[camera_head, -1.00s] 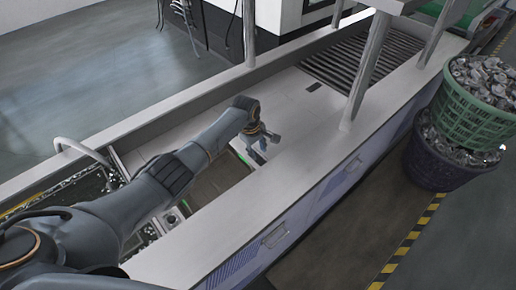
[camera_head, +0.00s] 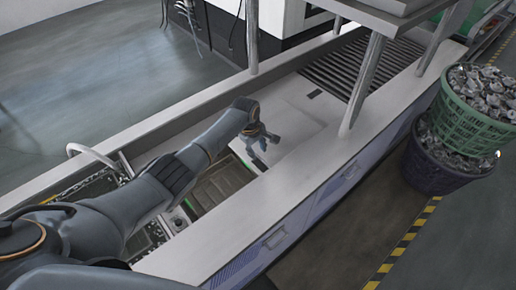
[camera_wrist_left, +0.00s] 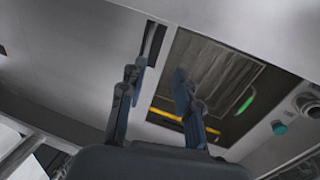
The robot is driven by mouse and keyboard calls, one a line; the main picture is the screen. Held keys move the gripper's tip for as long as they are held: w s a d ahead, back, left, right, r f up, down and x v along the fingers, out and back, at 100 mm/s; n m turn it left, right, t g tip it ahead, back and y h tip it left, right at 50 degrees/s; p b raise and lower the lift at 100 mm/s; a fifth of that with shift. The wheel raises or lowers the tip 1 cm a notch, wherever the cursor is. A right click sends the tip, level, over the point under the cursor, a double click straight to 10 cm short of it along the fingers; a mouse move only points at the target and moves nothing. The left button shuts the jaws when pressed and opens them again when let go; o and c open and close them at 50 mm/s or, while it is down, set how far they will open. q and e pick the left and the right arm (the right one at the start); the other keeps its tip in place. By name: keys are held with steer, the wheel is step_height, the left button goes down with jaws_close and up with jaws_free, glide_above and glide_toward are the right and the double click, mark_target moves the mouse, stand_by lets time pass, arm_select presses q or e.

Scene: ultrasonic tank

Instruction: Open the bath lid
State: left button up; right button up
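A pale flat panel (camera_head: 290,108), possibly the bath lid, lies on the bench beyond my left gripper; I cannot tell its edges well. A rectangular opening (camera_head: 213,188) with a dark brownish inside shows beside my left forearm. It also shows in the left wrist view (camera_wrist_left: 215,75), with a green lit strip along one side. My left gripper (camera_head: 268,143) is above the bench near the far end of this opening. In the left wrist view its two fingers (camera_wrist_left: 161,74) are apart with nothing between them. A dark slot shows beyond the fingers. My right gripper is out of view.
A raised rim (camera_head: 240,218) runs along the bench's near side. Metal posts (camera_head: 362,82) hold a shelf above it at the right. A dark roller section (camera_head: 362,65) lies behind. Green and purple baskets (camera_head: 470,115) of metal parts stand on the floor at right.

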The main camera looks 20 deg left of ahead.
arm_select(q)
steer(key=shift+s+a+r+p, duration=0.1)
steer(key=shift+s+r+p, duration=0.05)
steer(key=shift+r, duration=0.65)
steer(key=shift+s+a+r+p, duration=0.1)
steer(key=shift+s+r+p, duration=0.05)
steer(key=shift+r, duration=0.7)
steer(key=shift+s+a+r+p, duration=0.1)
steer(key=shift+s+r+p, duration=0.05)
steer(key=shift+r, duration=0.65)
step_height(320, 180, up, 12)
steer(key=s+a, duration=0.1)
steer(key=s, duration=0.1)
steer(key=shift+f, duration=0.15)
